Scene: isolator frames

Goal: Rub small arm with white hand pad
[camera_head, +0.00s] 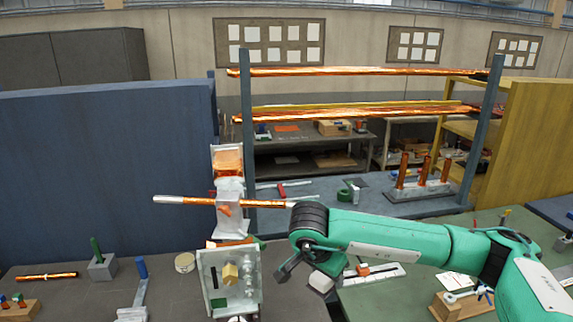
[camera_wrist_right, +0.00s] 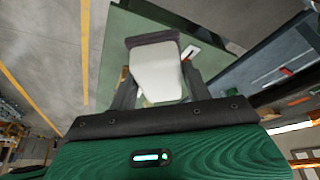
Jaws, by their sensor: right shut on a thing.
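My right gripper (camera_head: 308,274) is shut on a white hand pad (camera_head: 321,283). In the right wrist view the pad (camera_wrist_right: 157,74) sits between the two dark fingers, its pale face toward the camera. The small arm (camera_head: 180,199) appears to be the thin horizontal copper-coloured bar with a pale left end. It crosses an upright grey and copper isolator part (camera_head: 229,182). My left gripper is not in view.
A grey box with a yellow block (camera_head: 231,275) stands below the upright part. A blue partition (camera_head: 100,180) closes off the left. Copper rails (camera_head: 350,71) span two posts behind. A wooden block with tools (camera_head: 462,302) stands at lower right. The dark table at left has clear patches.

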